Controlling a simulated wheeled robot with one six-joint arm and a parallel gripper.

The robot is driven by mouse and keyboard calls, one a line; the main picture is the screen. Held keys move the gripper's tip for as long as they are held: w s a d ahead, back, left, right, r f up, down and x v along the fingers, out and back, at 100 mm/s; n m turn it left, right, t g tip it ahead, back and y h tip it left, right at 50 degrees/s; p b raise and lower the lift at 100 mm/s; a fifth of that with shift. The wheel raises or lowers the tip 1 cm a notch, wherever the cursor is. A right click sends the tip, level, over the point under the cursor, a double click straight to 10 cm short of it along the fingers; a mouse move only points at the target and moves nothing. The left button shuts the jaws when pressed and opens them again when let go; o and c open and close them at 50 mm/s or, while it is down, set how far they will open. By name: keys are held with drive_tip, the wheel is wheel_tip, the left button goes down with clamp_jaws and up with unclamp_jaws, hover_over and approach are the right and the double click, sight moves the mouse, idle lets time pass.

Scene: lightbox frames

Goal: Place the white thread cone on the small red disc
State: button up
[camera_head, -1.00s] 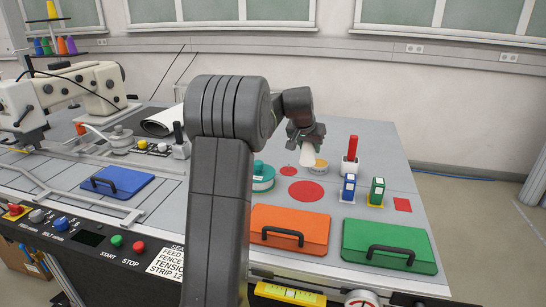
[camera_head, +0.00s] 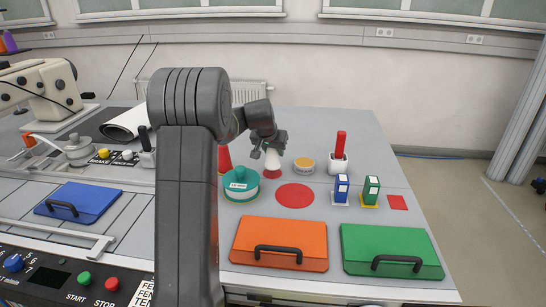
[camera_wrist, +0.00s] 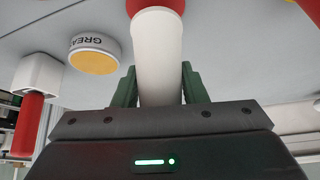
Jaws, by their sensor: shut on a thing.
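The white thread cone (camera_head: 272,160) is held in my gripper (camera_head: 269,147), looking about upright above the small red disc (camera_head: 272,174). In the wrist view the cone (camera_wrist: 158,60) stands between the two green fingers (camera_wrist: 158,88), which are shut on it. The red disc (camera_wrist: 155,5) shows just past the cone's far end, at the top edge. The cone's lower end overlaps the disc in both views. I cannot tell whether it touches it.
A yellow-topped tin (camera_head: 304,164) stands close on the right, with a red post in a white base (camera_head: 338,163) beyond. A red cone (camera_head: 224,158) and teal tin (camera_head: 241,185) are on the left. A large red disc (camera_head: 294,195) lies bare in front.

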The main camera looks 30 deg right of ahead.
sight(273, 157)
drive_tip(key=shift+f, duration=1.3)
drive_tip(key=shift+f, duration=0.2)
drive_tip(key=o, duration=1)
drive_tip(key=shift+r, duration=0.1)
drive_tip(key=shift+o, duration=0.2)
drive_tip(key=b+v, duration=0.1)
drive_tip(key=v, duration=1.1)
drive_tip(key=shift+w+r, duration=0.1)
drive_tip(key=shift+r, duration=0.05)
